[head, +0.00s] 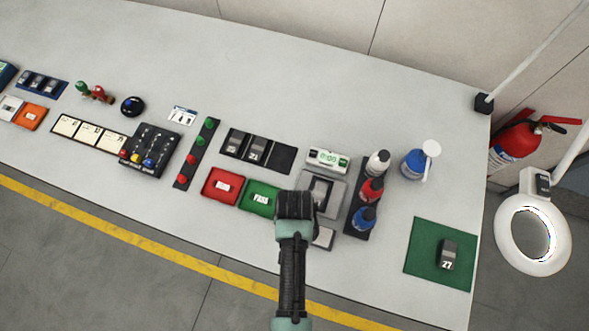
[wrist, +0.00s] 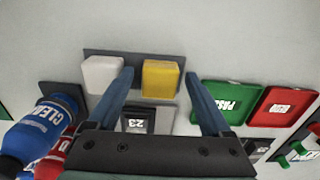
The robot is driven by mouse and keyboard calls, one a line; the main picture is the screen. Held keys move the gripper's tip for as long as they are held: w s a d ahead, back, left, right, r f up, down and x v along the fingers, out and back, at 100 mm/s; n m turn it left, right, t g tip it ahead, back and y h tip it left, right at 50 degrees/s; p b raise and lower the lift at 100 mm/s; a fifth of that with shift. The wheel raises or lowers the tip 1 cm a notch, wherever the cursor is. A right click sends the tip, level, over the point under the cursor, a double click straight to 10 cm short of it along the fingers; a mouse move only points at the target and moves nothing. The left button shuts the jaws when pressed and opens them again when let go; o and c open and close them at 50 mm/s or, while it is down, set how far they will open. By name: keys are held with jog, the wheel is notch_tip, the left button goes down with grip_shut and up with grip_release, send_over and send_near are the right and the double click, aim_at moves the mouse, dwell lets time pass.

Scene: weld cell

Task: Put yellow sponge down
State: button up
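The yellow sponge (wrist: 161,79) lies in the right half of a dark grey holder (wrist: 133,58) in the wrist view. A white sponge (wrist: 102,74) lies in the left half. My gripper (wrist: 159,72) is open, with one blue-grey finger on each side of the yellow sponge. A gap shows on both sides, so the sponge is not gripped. In the head view my gripper (head: 295,206) hides the yellow sponge; the pale sponge (head: 323,237) shows just to its right.
A block marked 23 (wrist: 135,122) sits in a grey fixture (head: 333,191). A green PASS tray (head: 260,199) and a red tray (head: 222,186) are to the left. Several bottles (head: 371,190) stand to the right. The back of the table is clear.

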jog(key=shift+r, duration=0.1)
notch_tip(320, 180, up, 11)
jog(key=w+r+n+t, duration=0.1)
jog(key=w+r+t, duration=0.7)
jog(key=w+r, duration=0.9)
jog(key=w+r+n+t, duration=0.1)
jog(key=w+r+t, duration=0.2)
jog(key=r, duration=0.5)
jog(key=w+r+t, duration=0.3)
jog(key=r, duration=0.5)
notch_tip(320, 180, up, 16)
jog(key=s+t, duration=0.1)
jog(key=t, duration=0.4)
jog(key=s+r+t, duration=0.4)
jog(key=s+r, duration=0.2)
jog(key=r, duration=0.4)
jog(key=s+r+n+t, duration=0.1)
jog(key=s+r+t, duration=0.3)
jog(key=r, duration=0.6)
jog(key=shift+s+d+n, duration=0.2)
jog(key=shift+s+n, duration=0.1)
jog(key=shift+s, duration=0.65)
